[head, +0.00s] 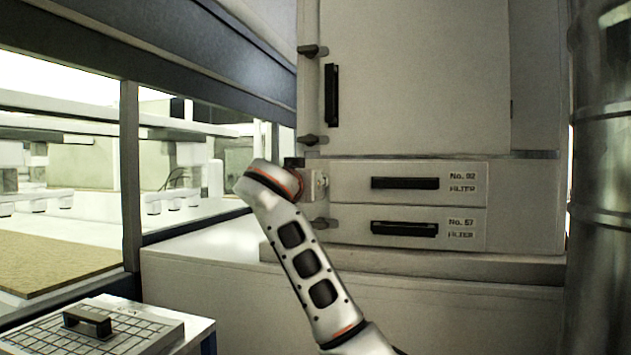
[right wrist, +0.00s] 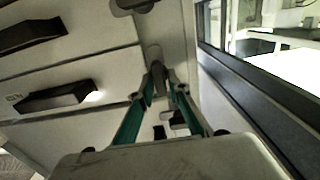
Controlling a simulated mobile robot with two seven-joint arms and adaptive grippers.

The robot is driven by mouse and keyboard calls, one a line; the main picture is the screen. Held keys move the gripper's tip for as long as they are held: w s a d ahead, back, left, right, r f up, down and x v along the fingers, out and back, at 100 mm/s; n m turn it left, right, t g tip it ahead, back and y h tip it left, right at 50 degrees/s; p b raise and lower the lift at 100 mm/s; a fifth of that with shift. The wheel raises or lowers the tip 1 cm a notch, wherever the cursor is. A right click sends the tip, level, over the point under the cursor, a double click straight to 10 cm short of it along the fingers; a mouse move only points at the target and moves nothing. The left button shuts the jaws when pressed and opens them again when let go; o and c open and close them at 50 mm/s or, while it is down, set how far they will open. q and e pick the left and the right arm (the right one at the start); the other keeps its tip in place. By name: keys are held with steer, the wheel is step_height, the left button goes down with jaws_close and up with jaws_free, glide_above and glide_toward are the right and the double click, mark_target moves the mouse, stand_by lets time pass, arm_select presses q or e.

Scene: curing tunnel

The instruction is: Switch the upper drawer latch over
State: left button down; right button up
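The upper drawer, marked No. 02 (head: 465,176), is closed in the cabinet front. Its dark latch is hidden behind my right gripper (head: 321,183) in the head view. In the right wrist view the upper drawer latch (right wrist: 156,58) stands between the teal fingertips of my right gripper (right wrist: 162,78), lengthwise in the picture. The fingers are drawn in close along both sides of it. The lower drawer latch (head: 322,223) lies level; it also shows in the right wrist view (right wrist: 136,5). My left gripper is not in view.
Door latches (head: 312,51) (head: 309,140) sit above the drawers at the door's left edge. The drawers have dark bar handles (head: 405,183) (head: 404,229). A window frame (head: 131,180) stands left, a metal drum (head: 599,180) right, and a gridded box (head: 150,327) lower left.

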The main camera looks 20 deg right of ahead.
jaws_close()
steer(key=shift+n, duration=0.3)
steer(key=n, duration=1.7)
steer(key=shift+w+a+f, duration=0.1)
steer(key=shift+a+f, duration=0.15)
steer(key=shift+n, duration=0.3)
